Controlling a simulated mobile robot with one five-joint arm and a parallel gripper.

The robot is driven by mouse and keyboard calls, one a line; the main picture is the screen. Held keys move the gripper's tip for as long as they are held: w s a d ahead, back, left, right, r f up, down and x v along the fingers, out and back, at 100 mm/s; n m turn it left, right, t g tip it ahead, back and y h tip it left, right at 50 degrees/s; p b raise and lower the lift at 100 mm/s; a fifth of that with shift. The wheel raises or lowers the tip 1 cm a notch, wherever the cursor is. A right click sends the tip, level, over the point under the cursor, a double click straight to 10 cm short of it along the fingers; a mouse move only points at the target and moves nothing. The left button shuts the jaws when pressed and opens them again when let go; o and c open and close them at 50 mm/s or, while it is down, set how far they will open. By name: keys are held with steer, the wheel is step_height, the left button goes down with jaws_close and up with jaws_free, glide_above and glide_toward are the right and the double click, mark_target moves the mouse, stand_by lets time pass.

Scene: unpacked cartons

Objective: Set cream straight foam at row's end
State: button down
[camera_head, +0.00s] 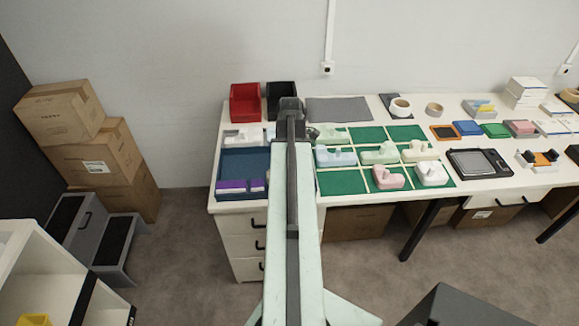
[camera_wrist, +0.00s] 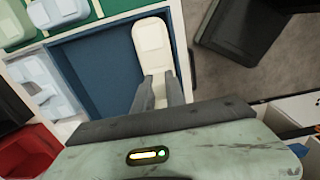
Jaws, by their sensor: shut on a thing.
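The cream straight foam (camera_wrist: 151,45) is a long block with rounded ends, seen in the wrist view. My gripper (camera_wrist: 161,84) is shut on its near end. The foam shows over the edge of the blue tray (camera_wrist: 72,70); I cannot tell whether it touches the tray. In the head view, my arm hides the gripper and this foam. The tray shows there left of my arm (camera_head: 243,160). Two purple blocks (camera_head: 231,186) lie side by side at its front.
White foam (camera_head: 243,137) lies behind the tray's blue floor. Right of my arm, a green sectioned board (camera_head: 345,183) holds several pale foam shapes. Red (camera_head: 245,103) and black (camera_head: 281,91) bins stand at the back. The desk's front edge is close to the tray.

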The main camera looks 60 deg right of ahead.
steer(key=shift+f+b, duration=3)
steer(key=shift+b, duration=0.05)
steer(key=c, duration=1.3)
jaws_free()
steer(key=shift+r, duration=0.1)
step_height(320, 180, up, 8)
steer(key=p, duration=0.8)
steer(key=shift+f, duration=0.2)
